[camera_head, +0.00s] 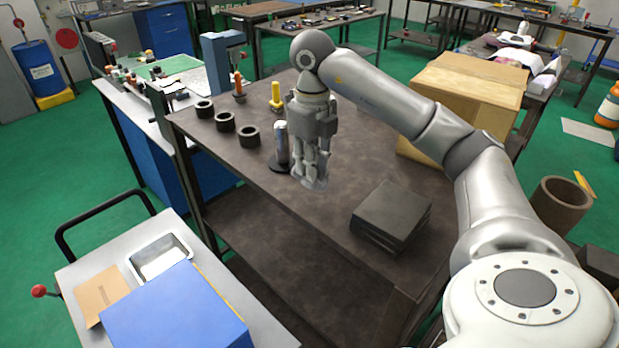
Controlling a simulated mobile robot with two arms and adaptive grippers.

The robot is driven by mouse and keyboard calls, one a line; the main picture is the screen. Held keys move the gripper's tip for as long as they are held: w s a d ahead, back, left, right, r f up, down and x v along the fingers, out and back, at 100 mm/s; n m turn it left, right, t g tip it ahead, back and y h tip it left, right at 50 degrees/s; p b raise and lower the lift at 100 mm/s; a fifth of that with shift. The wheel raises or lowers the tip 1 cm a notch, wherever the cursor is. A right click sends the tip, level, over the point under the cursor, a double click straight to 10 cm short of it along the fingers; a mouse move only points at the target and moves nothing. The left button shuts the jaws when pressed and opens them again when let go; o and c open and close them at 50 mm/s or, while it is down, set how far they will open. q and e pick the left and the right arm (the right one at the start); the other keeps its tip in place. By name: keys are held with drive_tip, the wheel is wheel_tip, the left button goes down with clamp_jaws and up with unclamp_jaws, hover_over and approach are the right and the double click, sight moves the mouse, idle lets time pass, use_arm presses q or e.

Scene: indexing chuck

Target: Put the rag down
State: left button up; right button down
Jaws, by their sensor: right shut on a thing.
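My right gripper (310,172) points down over the dark worktable (345,130), near its middle. It is shut on a small pale grey thing at its fingertips, which I take to be the rag; the fingers hide most of it. I cannot tell whether it touches the tabletop. A silver cylinder on a dark base (281,145) stands just left of the gripper. My left gripper is not in view.
Several dark rings (225,122), an orange-topped peg (239,85) and a yellow peg (276,95) stand on the table's left part. Stacked dark plates (391,213) lie to the front right, a cardboard box (465,85) behind. Bare tabletop lies between gripper and plates.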

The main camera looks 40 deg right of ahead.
sight(309, 192)
drive_tip(key=shift+w+d+f, duration=0.2)
drive_tip(key=shift+w+f, duration=0.2)
drive_tip(key=shift+f, duration=0.1)
drive_tip(key=shift+w+d+f, duration=0.15)
drive_tip(key=shift+w+f, duration=0.2)
drive_tip(key=shift+f, duration=0.15)
drive_tip(key=f, duration=0.1)
drive_tip(key=p, duration=0.1)
drive_tip(key=f+p, duration=0.1)
drive_tip(key=shift+w+d+f, duration=0.1)
drive_tip(key=shift+w+f, duration=0.15)
drive_tip(key=shift+f, duration=0.6)
drive_tip(key=c, duration=1.8)
unclamp_jaws()
drive_tip(key=shift+f, duration=0.2)
drive_tip(key=o, duration=0.5)
drive_tip(key=shift+c, duration=0.2)
drive_tip(key=shift+r, duration=0.15)
